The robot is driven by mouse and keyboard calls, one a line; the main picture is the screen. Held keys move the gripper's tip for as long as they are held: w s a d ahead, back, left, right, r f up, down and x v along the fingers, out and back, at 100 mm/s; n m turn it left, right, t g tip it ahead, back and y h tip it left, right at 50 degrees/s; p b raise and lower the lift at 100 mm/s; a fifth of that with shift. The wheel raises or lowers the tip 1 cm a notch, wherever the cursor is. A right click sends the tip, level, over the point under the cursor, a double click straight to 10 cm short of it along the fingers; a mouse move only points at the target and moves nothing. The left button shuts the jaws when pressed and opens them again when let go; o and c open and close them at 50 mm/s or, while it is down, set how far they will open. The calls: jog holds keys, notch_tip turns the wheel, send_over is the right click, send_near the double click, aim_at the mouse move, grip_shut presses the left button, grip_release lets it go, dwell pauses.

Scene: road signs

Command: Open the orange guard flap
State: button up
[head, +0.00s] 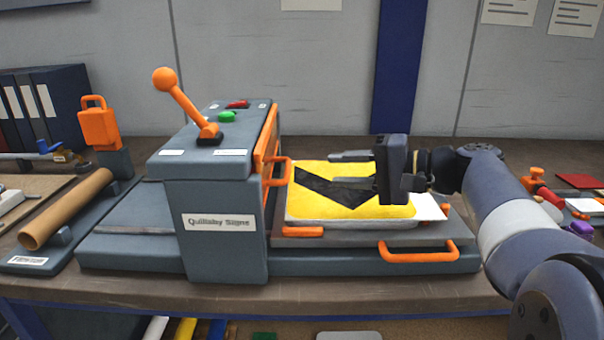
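The orange guard flap (266,138) is seen nearly edge-on at the right face of the grey-blue press housing (222,228). It hangs down over that face and looks shut. Its orange loop handle (289,172) sticks out to the right near its lower edge. My gripper (334,168) is to the right of the handle, above the yellow sign, with its fingers pointing left. The fingers are apart and nothing shows between them. A gap in the picture separates the fingertips from the handle.
A yellow sign with a black chevron (400,207) lies on the press bed, which has an orange front handle (418,256). An orange ball-topped lever (187,100) rises from the housing. A cardboard tube (66,208) lies at left; small tools crowd the right.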

jog(key=b+x, duration=0.1)
jog(key=x, duration=0.9)
grip_shut()
dwell(0.4)
